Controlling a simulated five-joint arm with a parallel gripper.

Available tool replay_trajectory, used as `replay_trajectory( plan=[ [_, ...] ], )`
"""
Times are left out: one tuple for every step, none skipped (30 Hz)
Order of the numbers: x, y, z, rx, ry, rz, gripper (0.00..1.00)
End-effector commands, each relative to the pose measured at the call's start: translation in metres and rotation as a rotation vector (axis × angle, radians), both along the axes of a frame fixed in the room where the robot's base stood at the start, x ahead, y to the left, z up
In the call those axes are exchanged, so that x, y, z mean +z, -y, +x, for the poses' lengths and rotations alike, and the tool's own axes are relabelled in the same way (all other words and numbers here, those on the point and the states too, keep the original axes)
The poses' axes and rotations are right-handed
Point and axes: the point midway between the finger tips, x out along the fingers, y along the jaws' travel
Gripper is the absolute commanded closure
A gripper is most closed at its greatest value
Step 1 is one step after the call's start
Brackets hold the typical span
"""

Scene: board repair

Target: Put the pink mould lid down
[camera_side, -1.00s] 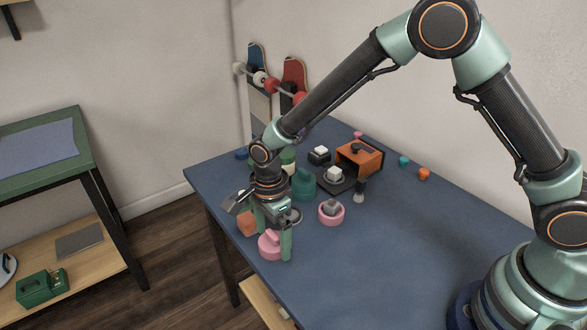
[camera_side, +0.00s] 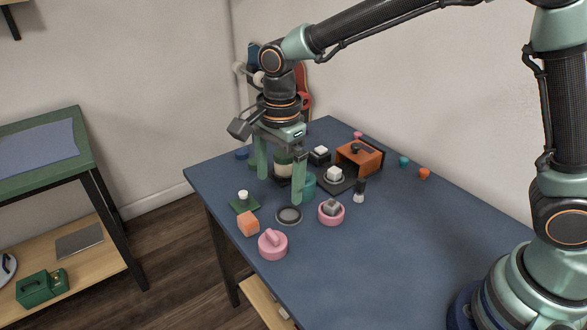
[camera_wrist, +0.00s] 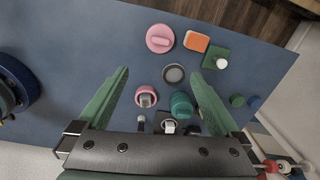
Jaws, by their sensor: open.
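The pink mould lid (camera_side: 272,245) rests on the blue table near its front left edge, its raised grip bar on top. It also shows in the wrist view (camera_wrist: 160,38). My gripper (camera_side: 279,183) is open and empty, raised above the table and apart from the lid, behind it in the side view. In the wrist view its two green fingers (camera_wrist: 160,80) are spread wide, with the lid beyond their tips. A pink ring-shaped mould (camera_side: 331,212) with a grey piece in it stands right of the lid.
An orange block (camera_side: 248,223) sits close to the lid. A dark round disc (camera_side: 289,215) lies behind it. A green square (camera_side: 244,205) with a white knob, a teal pot (camera_wrist: 181,105) and an orange box (camera_side: 360,156) stand farther back. The table's right front is clear.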

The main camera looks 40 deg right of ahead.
Motion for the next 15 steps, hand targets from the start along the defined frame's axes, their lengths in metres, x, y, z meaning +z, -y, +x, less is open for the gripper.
replay_trajectory(
  plan=[
    [0.014,0.013,-0.002,0.06,0.028,0.006,0.0],
    [0.021,0.02,-0.004,0.11,0.045,0.009,0.0],
    [0.031,0.032,-0.007,0.179,0.072,0.008,0.0],
    [0.038,0.04,-0.01,0.234,0.091,0.007,0.0],
    [0.045,0.048,-0.014,0.29,0.11,0.003,0.0],
    [0.053,0.059,-0.019,0.363,0.135,-0.004,0.0],
    [0.058,0.067,-0.023,0.419,0.154,-0.011,0.0],
    [0.063,0.075,-0.027,0.473,0.172,-0.02,0.0],
    [0.07,0.085,-0.033,0.547,0.199,-0.034,0.0],
    [0.074,0.092,-0.038,0.602,0.217,-0.047,0.0],
    [0.078,0.099,-0.043,0.657,0.235,-0.061,0.0],
    [0.082,0.108,-0.05,0.73,0.258,-0.082,0.0],
    [0.085,0.115,-0.055,0.783,0.274,-0.1,0.0],
    [0.088,0.122,-0.061,0.837,0.29,-0.119,0.0],
    [0.091,0.13,-0.068,0.909,0.31,-0.146,0.0]
  ],
)
